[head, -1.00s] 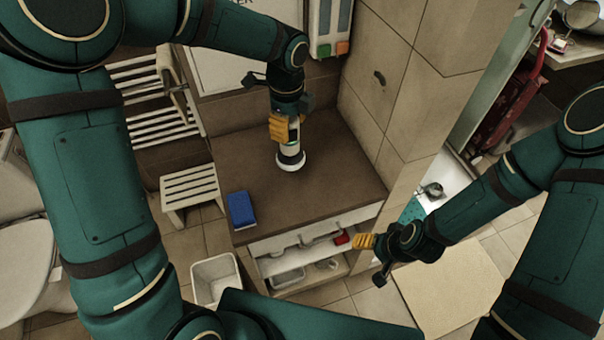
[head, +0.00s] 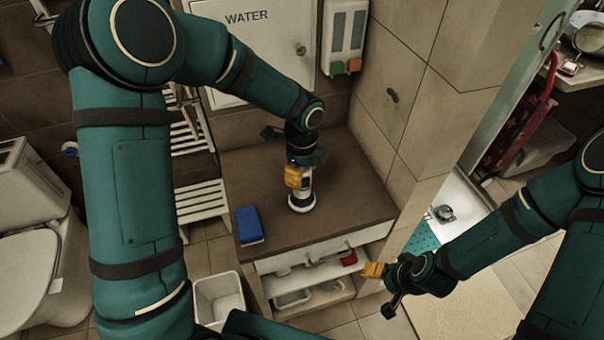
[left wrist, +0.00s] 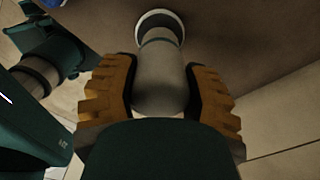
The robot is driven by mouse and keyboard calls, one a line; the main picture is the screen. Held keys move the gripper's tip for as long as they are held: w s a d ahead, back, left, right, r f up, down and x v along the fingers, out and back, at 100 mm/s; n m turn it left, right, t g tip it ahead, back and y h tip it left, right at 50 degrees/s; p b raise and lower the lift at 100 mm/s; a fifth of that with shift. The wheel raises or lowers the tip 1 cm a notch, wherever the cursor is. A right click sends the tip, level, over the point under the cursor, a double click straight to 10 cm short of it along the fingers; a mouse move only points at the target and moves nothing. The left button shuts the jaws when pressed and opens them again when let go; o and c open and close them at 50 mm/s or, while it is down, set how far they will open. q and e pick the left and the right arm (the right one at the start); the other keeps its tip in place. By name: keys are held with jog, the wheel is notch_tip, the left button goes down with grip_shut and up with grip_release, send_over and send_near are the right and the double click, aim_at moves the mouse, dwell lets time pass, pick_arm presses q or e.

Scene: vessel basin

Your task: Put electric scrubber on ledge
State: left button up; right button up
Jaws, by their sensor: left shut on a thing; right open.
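The electric scrubber (head: 302,198) is upright on or just above the brown ledge (head: 268,222), its white round head down. In the left wrist view the scrubber's grey body (left wrist: 160,75) sits between the two orange fingers. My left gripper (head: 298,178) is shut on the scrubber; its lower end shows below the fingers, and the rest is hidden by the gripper. I cannot tell whether the head touches the surface. My right gripper (head: 373,270) is open and empty, in front of the ledge's right front corner.
A blue sponge (head: 249,225) lies on the ledge's left part. Shelves below hold bins and a red item (head: 348,257). A white bin (head: 218,298) stands at front left, a slatted stool (head: 203,200) at left. A tiled wall (head: 398,110) bounds the right side.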

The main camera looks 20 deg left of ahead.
pick_arm(q)
jog(key=shift+f, duration=0.25)
jog(key=shift+f, duration=0.1)
jog(key=o, duration=1.2)
jog(key=shift+c, duration=0.2)
jog(key=shift+r, duration=0.3)
notch_tip(320, 180, up, 12)
jog(key=shift+f+p, duration=0.1)
jog(key=shift+p, duration=0.75)
jog(key=shift+s, duration=0.1)
